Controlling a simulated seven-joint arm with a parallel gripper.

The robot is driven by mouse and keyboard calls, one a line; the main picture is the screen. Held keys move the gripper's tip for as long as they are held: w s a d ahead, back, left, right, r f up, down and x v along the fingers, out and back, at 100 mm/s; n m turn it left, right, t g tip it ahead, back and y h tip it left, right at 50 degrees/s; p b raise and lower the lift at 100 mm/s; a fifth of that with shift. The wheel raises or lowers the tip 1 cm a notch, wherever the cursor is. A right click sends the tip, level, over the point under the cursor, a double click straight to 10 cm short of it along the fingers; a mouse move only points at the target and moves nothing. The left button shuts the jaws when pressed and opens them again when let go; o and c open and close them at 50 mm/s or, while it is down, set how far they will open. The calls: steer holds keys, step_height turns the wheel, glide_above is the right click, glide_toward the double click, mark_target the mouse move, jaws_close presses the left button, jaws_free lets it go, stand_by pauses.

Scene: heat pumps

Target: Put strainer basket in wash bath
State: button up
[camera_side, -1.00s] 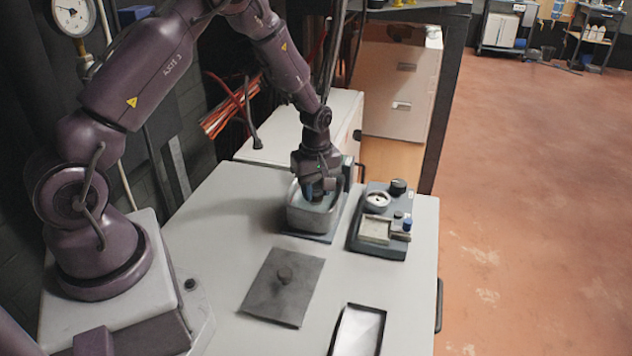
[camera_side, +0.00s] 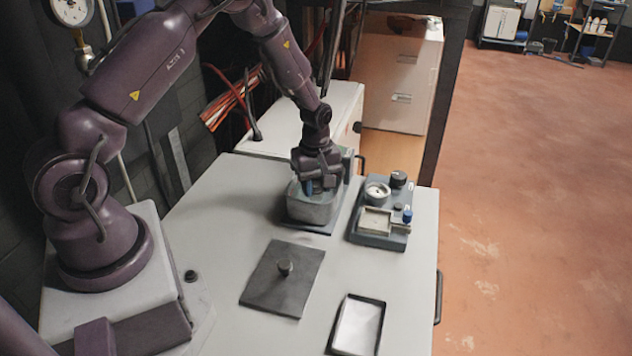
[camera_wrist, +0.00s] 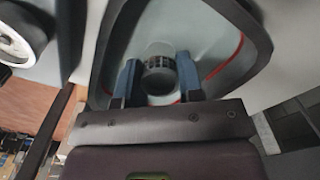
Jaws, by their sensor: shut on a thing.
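The wash bath (camera_side: 312,212) is a grey metal tub on a dark base near the back of the bench. My gripper (camera_side: 310,186) points down into its opening. In the wrist view my gripper (camera_wrist: 158,82) has its two blue fingers on either side of a small round strainer basket (camera_wrist: 159,70) with dark slots around its rim. The fingers are shut on it. The basket is inside the bath's walls (camera_wrist: 215,30), over the pale interior with a red line around it. Whether it touches the bath floor I cannot tell. In the side view the basket is hidden.
A grey device with a dial and a blue knob (camera_side: 383,212) stands just right of the bath. A dark flat plate with a knob (camera_side: 283,278) lies in front. A shallow tray (camera_side: 358,325) lies at the front right. The bench between them is clear.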

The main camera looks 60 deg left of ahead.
mark_target(316, 182)
steer(key=shift+f, duration=0.5)
steer(key=o, duration=1)
step_height(316, 182, up, 13)
steer(key=shift+f, duration=0.1)
